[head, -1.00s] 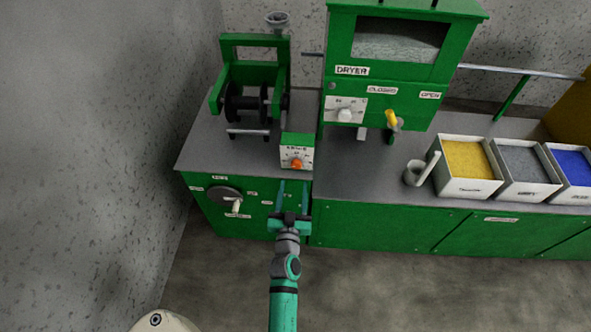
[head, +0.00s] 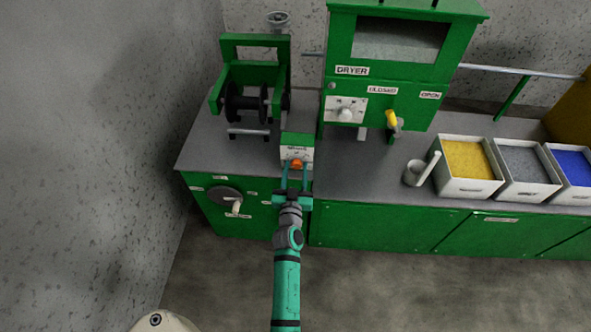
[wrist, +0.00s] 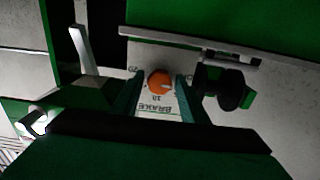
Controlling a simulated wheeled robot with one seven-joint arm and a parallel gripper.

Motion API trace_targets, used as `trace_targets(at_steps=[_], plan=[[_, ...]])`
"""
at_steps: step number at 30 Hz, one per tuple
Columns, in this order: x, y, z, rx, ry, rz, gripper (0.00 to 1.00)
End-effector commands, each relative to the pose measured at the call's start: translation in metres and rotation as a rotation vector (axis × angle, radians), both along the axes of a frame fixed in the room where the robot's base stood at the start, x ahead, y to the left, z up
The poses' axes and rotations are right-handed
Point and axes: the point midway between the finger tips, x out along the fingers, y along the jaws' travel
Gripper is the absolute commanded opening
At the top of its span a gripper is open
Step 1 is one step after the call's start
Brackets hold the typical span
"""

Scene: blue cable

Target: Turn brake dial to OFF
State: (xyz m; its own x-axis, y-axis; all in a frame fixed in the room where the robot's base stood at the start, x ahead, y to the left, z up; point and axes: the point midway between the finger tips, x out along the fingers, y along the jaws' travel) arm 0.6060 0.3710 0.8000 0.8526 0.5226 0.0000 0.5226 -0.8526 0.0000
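The orange brake dial (head: 297,164) sits on the white front panel of a small green box (head: 297,140) on the counter. In the wrist view the dial (wrist: 158,83) has a white pointer mark, and the panel (wrist: 153,57) shows numbers and the word BRAKE upside down. My gripper (head: 295,170) is at the box's front in the head view, its teal fingers apart. In the wrist view my gripper (wrist: 159,95) has one finger on each side of the dial, with gaps showing between fingers and dial. I cannot read an OFF mark.
A black spool in a green frame (head: 225,80) stands left of the brake box. The green dryer (head: 355,85) stands behind right, with a white dial and yellow handle. A grey cup (head: 414,173) and bins of yellow (head: 468,160), grey and blue pellets are farther right.

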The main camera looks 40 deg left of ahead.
Motion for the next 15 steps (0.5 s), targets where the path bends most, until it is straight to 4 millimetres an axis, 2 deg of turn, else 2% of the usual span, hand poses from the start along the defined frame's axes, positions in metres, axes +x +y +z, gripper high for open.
trace_targets(at_steps=[1,3,4,10,15], plan=[[0.0000,-0.0001,0.0000,0.000,0.000,0.000,0.27],[0.0000,-0.0001,0.0000,0.000,0.000,0.000,0.10],[-0.0001,-0.0002,0.0000,0.000,0.000,0.000,0.07],[0.0002,-0.0008,0.0001,-0.024,-0.015,-0.001,0.07],[0.0006,-0.0013,0.0002,-0.124,-0.076,-0.001,0.07]])
